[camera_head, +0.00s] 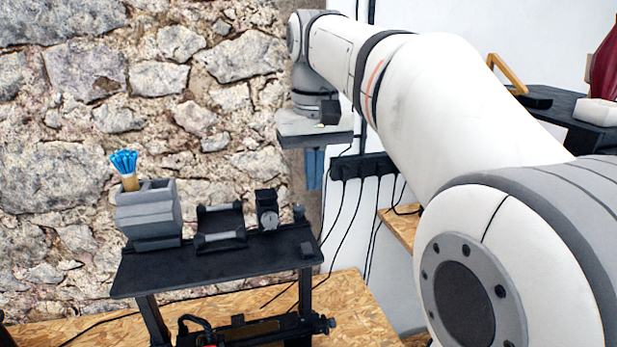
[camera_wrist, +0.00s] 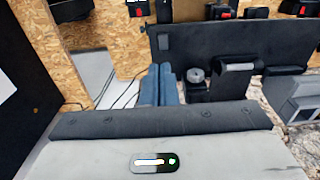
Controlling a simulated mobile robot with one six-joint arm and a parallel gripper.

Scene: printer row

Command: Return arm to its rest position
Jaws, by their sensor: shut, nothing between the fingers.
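My arm reaches from the lower right across the head view to the upper middle. My gripper (camera_head: 314,168) hangs from its end with two blue fingers pointing down, held together with nothing between them. It is in the air, right of the black shelf (camera_head: 150,281) and higher than its top. In the wrist view, the blue fingertips of my gripper (camera_wrist: 160,72) lie close together beyond the grey gripper body. The black shelf (camera_wrist: 225,48) also shows there, beyond the fingers.
A grey box (camera_head: 148,213) with blue sticks, a black cradle (camera_head: 220,228) and a small black device with a dial (camera_head: 268,213) stand on the shelf. A black power strip (camera_head: 363,167) with hanging cables is on the wall behind my gripper. A chipboard bench (camera_head: 358,311) lies below.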

